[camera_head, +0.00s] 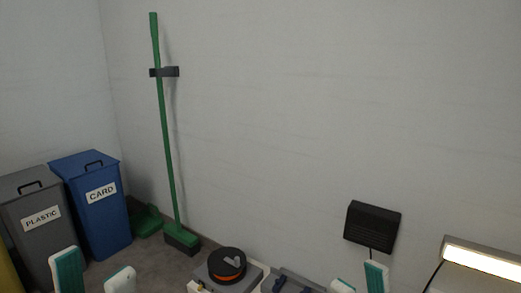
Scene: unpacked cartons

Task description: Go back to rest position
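My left gripper (95,277) shows at the bottom left edge, only its white fingertips with teal pads in view. The fingertips stand apart with a clear gap, and I see nothing between them. My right gripper (359,282) shows at the bottom, right of the middle. Its fingertips are also apart with nothing seen between them. Both arms and the gripper bodies are below the picture.
A grey PLASTIC bin (40,237) and a blue CARD bin (106,224) stand at left. A green broom (167,145) leans at the wall. A black-and-orange round object (227,261) sits on a grey surface between my grippers. A lit lamp (482,262) is at right.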

